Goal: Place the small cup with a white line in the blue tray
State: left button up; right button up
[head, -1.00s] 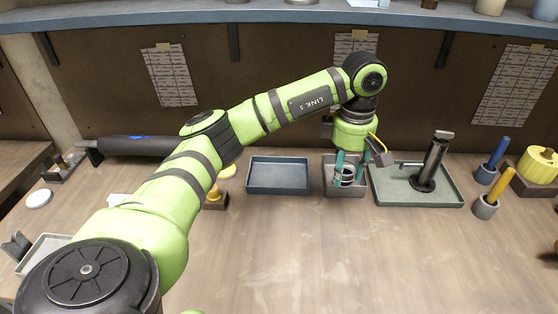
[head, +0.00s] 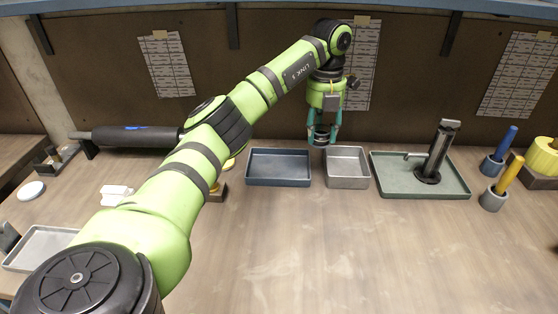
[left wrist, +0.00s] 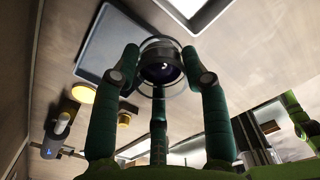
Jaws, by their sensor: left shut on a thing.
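The small dark cup (head: 321,136) is held in my left gripper (head: 322,134), whose teal fingers are shut around it. In the left wrist view the cup (left wrist: 160,68) shows a pale rim band between the fingers (left wrist: 164,75). The blue tray (head: 278,180) lies empty on the table, just left of the held cup in the head view. In the left wrist view the tray (left wrist: 95,50) is behind the cup, partly hidden by a finger. The cup is raised, above the gap between the blue tray and the grey tray. My right gripper is not in view.
The grey metal tray (head: 348,183) beside the blue one is empty. A green-grey tray (head: 400,190) with a black tap-like stand (head: 434,155) lies further right. Grey cups with a blue (head: 505,142) and a yellow stick (head: 508,174) stand at the right. The front table is clear.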

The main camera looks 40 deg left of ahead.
pick_arm(q)
jog(key=p, duration=0.1)
send_over(278, 169)
notch_tip(278, 169, down, 6)
jog(key=shift+w, duration=0.1)
notch_tip(278, 169, down, 4)
jog(key=shift+r+p, duration=0.1)
jog(key=shift+p, duration=0.35)
jog(key=shift+f, duration=0.2)
jog(key=shift+f, duration=0.1)
jog(key=o, duration=1.2)
